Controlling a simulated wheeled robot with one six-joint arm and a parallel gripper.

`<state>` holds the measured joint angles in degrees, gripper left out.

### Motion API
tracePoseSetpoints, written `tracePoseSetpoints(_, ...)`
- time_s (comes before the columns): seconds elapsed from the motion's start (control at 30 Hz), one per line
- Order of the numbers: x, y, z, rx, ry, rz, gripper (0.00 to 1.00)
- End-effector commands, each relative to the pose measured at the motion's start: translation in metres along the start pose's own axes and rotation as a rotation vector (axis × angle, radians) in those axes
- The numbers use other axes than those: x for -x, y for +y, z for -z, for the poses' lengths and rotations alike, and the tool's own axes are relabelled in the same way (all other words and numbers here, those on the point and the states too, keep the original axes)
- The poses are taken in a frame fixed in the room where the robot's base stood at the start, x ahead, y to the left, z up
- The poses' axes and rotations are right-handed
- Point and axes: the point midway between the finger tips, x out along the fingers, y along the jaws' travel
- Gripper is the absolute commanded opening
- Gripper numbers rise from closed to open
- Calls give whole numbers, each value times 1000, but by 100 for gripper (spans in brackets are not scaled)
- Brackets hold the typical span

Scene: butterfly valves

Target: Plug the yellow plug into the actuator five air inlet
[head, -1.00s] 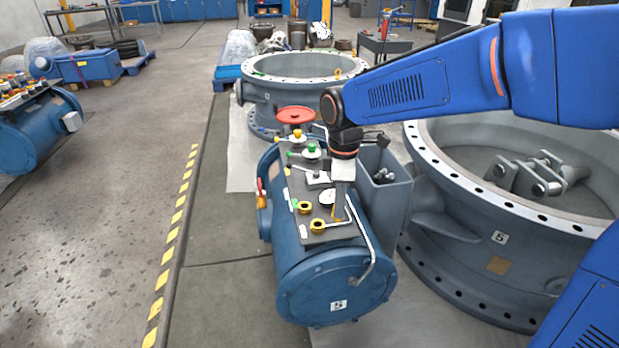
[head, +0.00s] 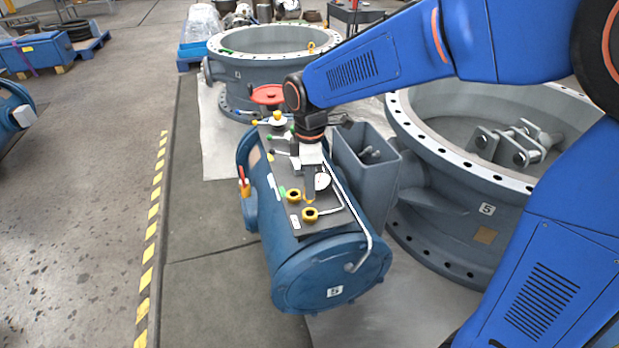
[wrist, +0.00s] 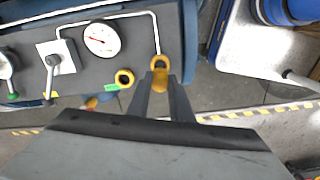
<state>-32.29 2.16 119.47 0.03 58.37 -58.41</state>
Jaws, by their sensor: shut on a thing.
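The blue actuator (head: 325,278) labelled 5 lies on the floor with a dark panel on top. Two yellow-ringed ports sit near the panel's close end: a nearer ring (head: 310,214) and a farther ring (head: 294,195). My gripper (head: 310,196) is shut on the yellow plug (wrist: 160,79), just behind the nearer ring in the head view. In the wrist view the plug overlaps the lower part of one ring (wrist: 160,62), and the other ring (wrist: 124,78) is to its left. I cannot tell whether plug and ring touch. The fingers hide part of the plug.
A white gauge (wrist: 101,38), a lever (wrist: 52,68) and bent white pipes share the panel. A grey bin (head: 367,165) stands right of the actuator, with the large valve body (head: 440,205) beyond. A red handwheel (head: 268,95) is behind.

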Motion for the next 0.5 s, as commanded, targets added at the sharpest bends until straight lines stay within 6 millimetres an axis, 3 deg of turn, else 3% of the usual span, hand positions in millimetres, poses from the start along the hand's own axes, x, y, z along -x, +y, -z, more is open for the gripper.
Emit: tracePoseSetpoints(0.5,-33,0,0,0,0,1,0)
